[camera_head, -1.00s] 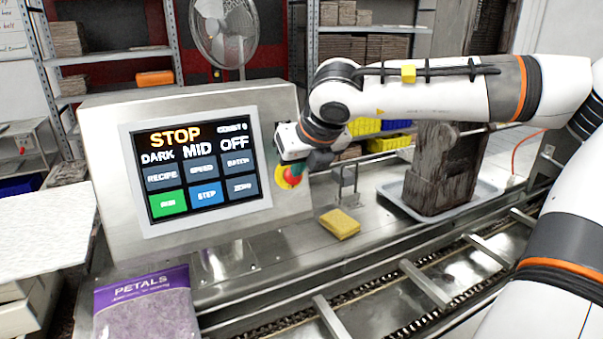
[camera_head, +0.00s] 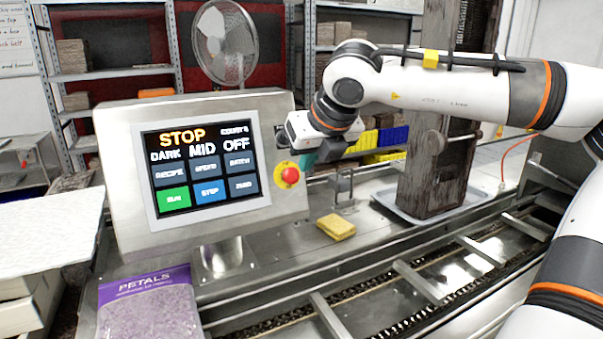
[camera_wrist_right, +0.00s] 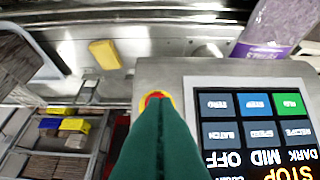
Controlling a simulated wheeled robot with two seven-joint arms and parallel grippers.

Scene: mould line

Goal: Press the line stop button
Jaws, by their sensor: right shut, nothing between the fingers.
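The line stop button (camera_head: 289,175) is a red mushroom head on a yellow ring, at the right side of the grey control panel (camera_head: 118,175). The panel's screen (camera_head: 203,168) reads STOP in orange at the top. My right gripper (camera_head: 307,160) is shut and empty, with its green fingers just up and right of the button in the head view. In the right wrist view the shut green fingers (camera_wrist_right: 158,112) overlap the lower part of the red button (camera_wrist_right: 154,97); the head view shows the button uncovered. My left gripper is in neither view.
A yellow sponge (camera_head: 336,226) lies on the steel deck below the button. A purple PETALS bag (camera_head: 150,303) stands at the front left. A dark tall block (camera_head: 432,165) stands on a tray behind the conveyor (camera_head: 400,305). A fan (camera_head: 223,45) and shelves are behind.

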